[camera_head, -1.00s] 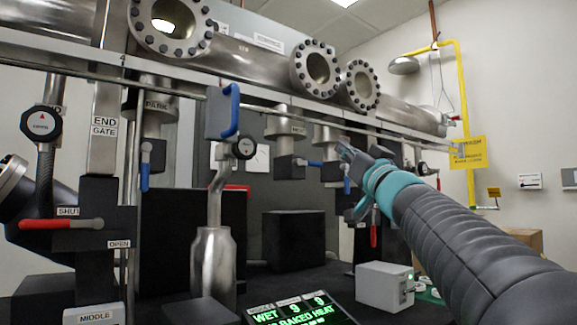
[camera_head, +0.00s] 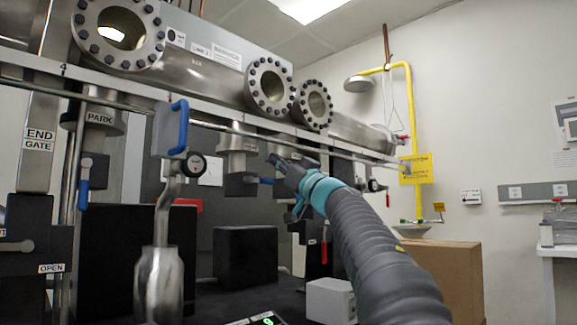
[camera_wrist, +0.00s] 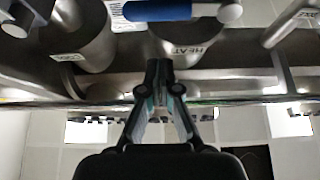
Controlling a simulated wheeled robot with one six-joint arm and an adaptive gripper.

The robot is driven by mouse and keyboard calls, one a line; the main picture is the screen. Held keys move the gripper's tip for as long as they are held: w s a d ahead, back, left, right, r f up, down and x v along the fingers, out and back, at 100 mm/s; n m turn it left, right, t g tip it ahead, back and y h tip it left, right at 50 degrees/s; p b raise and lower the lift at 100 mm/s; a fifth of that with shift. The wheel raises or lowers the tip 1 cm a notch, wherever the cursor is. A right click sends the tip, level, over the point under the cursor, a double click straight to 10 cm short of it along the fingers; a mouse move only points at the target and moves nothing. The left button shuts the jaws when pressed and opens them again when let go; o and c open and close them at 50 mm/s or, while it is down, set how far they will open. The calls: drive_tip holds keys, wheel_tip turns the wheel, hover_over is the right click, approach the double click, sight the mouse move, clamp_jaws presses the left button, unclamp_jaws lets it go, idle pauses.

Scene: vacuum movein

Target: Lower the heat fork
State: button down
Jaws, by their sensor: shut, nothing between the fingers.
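My gripper (camera_head: 282,166) is shut and empty, raised in front of the row of ports under the long steel pipe. In the wrist view its two fingers (camera_wrist: 165,75) meet at the tips. Just above them is a steel cylinder labelled HEAT (camera_wrist: 190,45). A blue handle with a white end (camera_wrist: 157,10) crosses the top edge there, apart from the fingertips. I cannot tell the fork's full shape, as my gripper and arm hide part of that port.
A thin rail (camera_head: 225,128) runs along the front of the ports. A blue-handled bracket with a gauge (camera_head: 172,140) and a steel flask (camera_head: 158,285) stand left. A black block (camera_head: 245,255), a grey box (camera_head: 331,300) and a cardboard box (camera_head: 450,270) lie lower.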

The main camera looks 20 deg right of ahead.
sight(260, 181)
drive_tip(key=shift+w+a+f+b, duration=0.15)
drive_tip(key=shift+w+f+b, duration=0.1)
drive_tip(key=shift+f+b, duration=0.3)
drive_tip(key=shift+w+a+f+b, duration=0.2)
drive_tip(key=shift+f+b, duration=0.1)
drive_tip(key=shift+f, duration=0.3)
drive_tip(key=shift+w+a+f+b, duration=0.1)
drive_tip(key=shift+w+f+b, duration=0.15)
drive_tip(key=shift+f+b, duration=0.3)
drive_tip(key=shift+a+p, duration=0.15)
drive_tip(key=shift+p, duration=0.2)
